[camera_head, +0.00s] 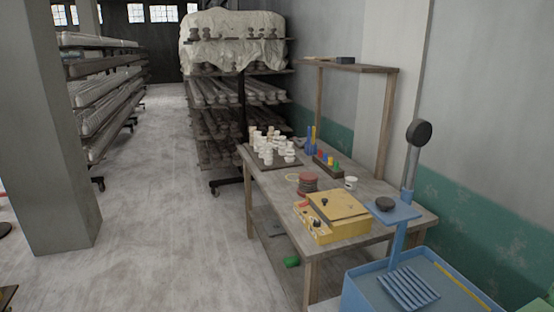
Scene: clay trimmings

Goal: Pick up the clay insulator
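Several white insulator-shaped pieces (270,143) stand close together at the back left end of a wooden table (375,191). A reddish-brown ribbed round piece (307,182) sits near the table's middle, behind a yellow device. Small dark pieces (262,33) stand on the cloth-covered upper level of a rack in the background. I cannot tell which of these is the clay insulator. Neither of my grippers is in view.
The yellow device (340,206) and a small white cup (351,182) are on the table. A blue stand (400,232) rises from a blue basin (362,290) at the front right. A grey pillar (50,130) stands left. The floor (165,220) between is clear.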

